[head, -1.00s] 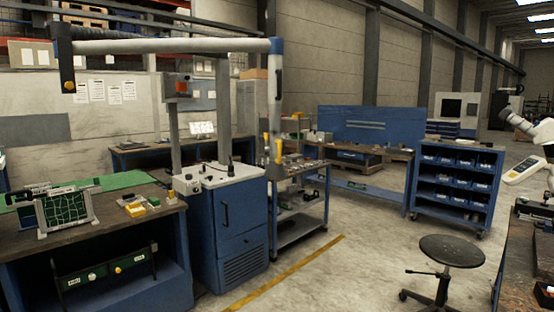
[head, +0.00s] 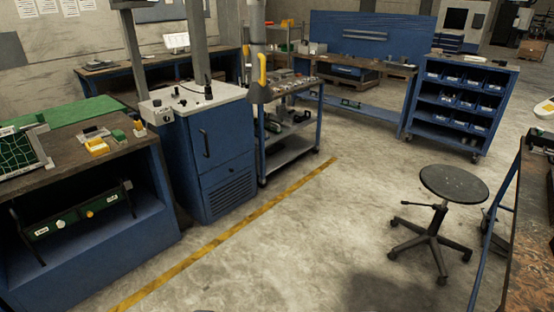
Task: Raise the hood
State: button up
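The hood (head: 261,95) is a small grey cone with a yellow handle (head: 263,68) on its side. It hangs at the lower end of a grey upright tube (head: 258,25), between the blue cabinet (head: 222,150) and the blue trolley (head: 292,122). The upper part of its arm is cut off by the top edge of the picture. My gripper does not show in the head view, and nothing is seen touching the hood.
A workbench (head: 75,165) stands at the left. A black stool (head: 454,184) stands at the right, near another bench (head: 535,230). A blue bin rack (head: 461,103) is behind it. The floor (head: 290,240) around the yellow line is clear.

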aim_at(259, 92)
jog(key=z, duration=0.15)
jog(key=i, duration=3.2)
jog(key=u, duration=0.05)
